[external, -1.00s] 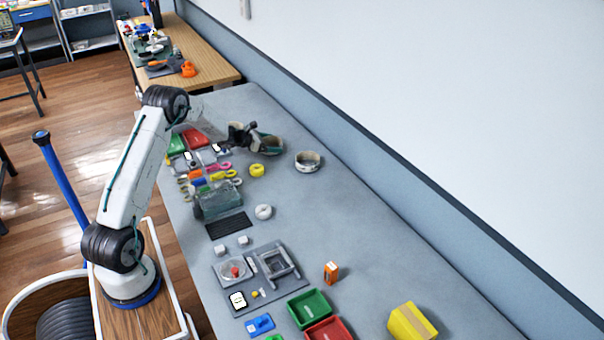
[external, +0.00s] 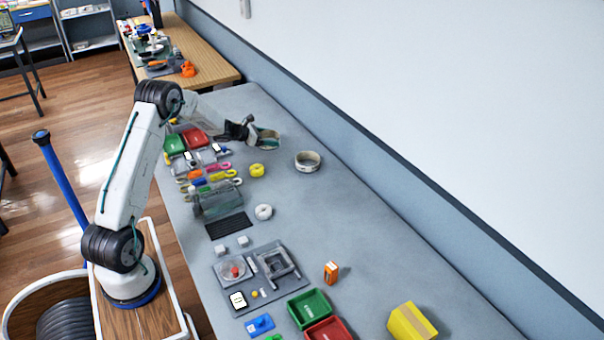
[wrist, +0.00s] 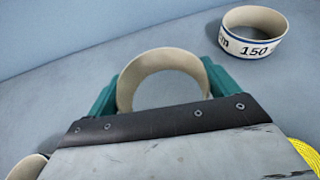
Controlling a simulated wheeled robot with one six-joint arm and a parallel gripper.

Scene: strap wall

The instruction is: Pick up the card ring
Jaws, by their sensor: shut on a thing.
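My gripper (external: 264,139) is at the far part of the grey bench, by the wall side. In the wrist view its two green fingers stand on either side of a beige card ring (wrist: 163,61) and are shut on it. The ring's hollow faces the camera, and its near edge is hidden behind my gripper's dark plate. In the external view the ring is small and partly covered by my gripper, so its height above the bench is hard to tell.
Another pale ring (wrist: 254,43), marked 150, stands right of my gripper; it also shows in the external view (external: 308,168). A yellow roll (external: 257,170) and white roll (external: 263,212) lie nearer. Red (external: 195,138) and green trays stand left. The right bench side is mostly clear.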

